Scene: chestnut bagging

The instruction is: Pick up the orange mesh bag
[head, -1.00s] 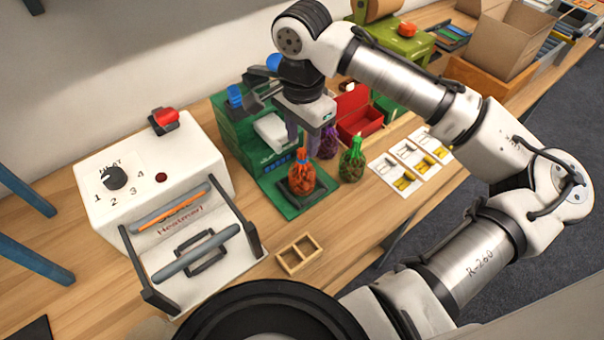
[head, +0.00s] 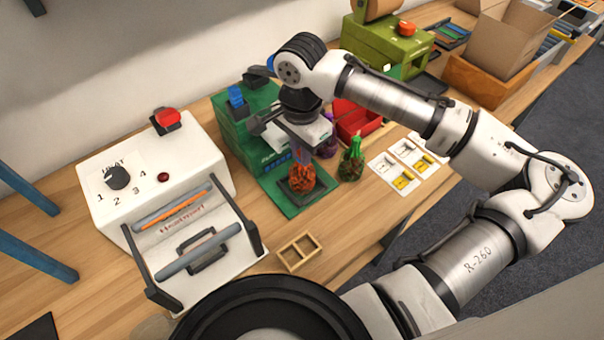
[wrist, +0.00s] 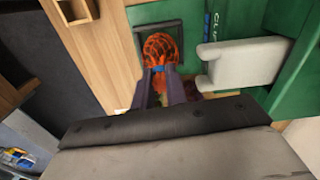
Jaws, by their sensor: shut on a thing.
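The orange mesh bag (head: 301,181), filled with brown chestnuts, stands on the dark square pad of the green machine (head: 254,138). My gripper (head: 302,155) is above it with its fingers closed on the bag's neck. In the wrist view the bag (wrist: 160,48) shows beyond the fingertips of my gripper (wrist: 163,72), with a blue band at its neck. The bag looks upright and appears to rest on the pad. Its top is hidden between the fingers.
A green mesh bag (head: 351,161) and a partly hidden purple bag (head: 328,146) stand close to the right. A red bin (head: 357,120) is behind them. A white heat sealer (head: 160,185) is at left, and a small wooden tray (head: 299,253) lies in front.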

